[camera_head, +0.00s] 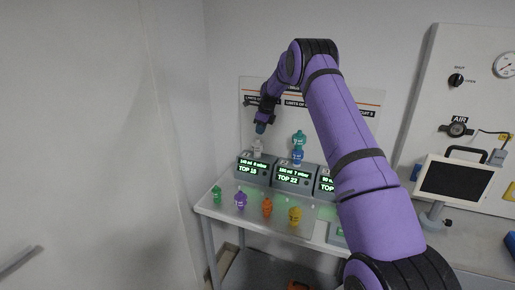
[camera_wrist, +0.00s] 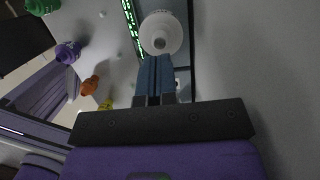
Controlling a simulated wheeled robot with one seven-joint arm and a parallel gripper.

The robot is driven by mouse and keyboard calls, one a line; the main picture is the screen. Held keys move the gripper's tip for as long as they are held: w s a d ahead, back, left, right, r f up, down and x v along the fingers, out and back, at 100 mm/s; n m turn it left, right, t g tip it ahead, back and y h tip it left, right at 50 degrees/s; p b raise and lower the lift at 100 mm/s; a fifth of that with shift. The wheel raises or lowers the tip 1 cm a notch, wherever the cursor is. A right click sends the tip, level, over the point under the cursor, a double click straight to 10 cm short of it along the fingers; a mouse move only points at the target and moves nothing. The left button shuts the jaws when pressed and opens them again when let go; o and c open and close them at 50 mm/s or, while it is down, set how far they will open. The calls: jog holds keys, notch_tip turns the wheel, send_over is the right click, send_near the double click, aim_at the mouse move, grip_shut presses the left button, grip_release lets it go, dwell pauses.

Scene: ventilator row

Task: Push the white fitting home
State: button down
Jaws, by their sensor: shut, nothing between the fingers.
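The white fitting (camera_head: 257,147) stands on top of the left ventilator box (camera_head: 252,169), whose screen reads TOP 18. In the wrist view the white fitting (camera_wrist: 160,22) shows from above as a round pale body with a grey centre. My gripper (camera_head: 261,128) points down just above it, with blue fingers closed together and empty. In the wrist view the fingertips (camera_wrist: 155,60) overlap the near edge of the fitting. I cannot tell whether they touch it. How deep the fitting sits in the box is hidden.
The middle ventilator box (camera_head: 293,177) bears a teal fitting (camera_head: 299,138) above a blue one (camera_head: 297,157). Green (camera_head: 217,193), purple (camera_head: 241,199), orange (camera_head: 267,207) and yellow (camera_head: 295,215) fittings stand along the table front. A monitor (camera_head: 455,181) is at right. My arm hides part of the right box.

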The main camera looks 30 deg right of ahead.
notch_tip(320, 180, up, 5)
jog(key=shift+f, duration=0.2)
dwell(0.4)
dwell(0.4)
notch_tip(320, 180, up, 16)
jog(key=n, duration=0.7)
send_over(260, 143)
jog(key=s+a, duration=0.8)
jog(key=s, duration=0.1)
jog(key=s+a+r+n+t+h, duration=0.1)
jog(key=s+a+r+n, duration=0.3)
jog(key=s, duration=0.4)
jog(key=s+a+r+n, duration=0.3)
jog(key=s+a+r, duration=0.1)
jog(key=s+r, duration=0.25)
jog(key=s+a+r+n+t, duration=0.15)
jog(key=s+n, duration=0.25)
jog(key=s, duration=0.5)
jog(key=s+a+n, duration=0.3)
jog(key=s, duration=0.6)
jog(key=s+a+f+n, duration=0.1)
jog(key=s+f+n, duration=0.2)
jog(key=s, duration=0.4)
jog(key=s+a+f+n, duration=0.1)
jog(key=s+n, duration=0.3)
jog(key=s, duration=0.4)
jog(key=shift+s+a+f+h, duration=0.15)
jog(key=shift+s+f+h, duration=0.2)
jog(key=shift+f, duration=0.55)
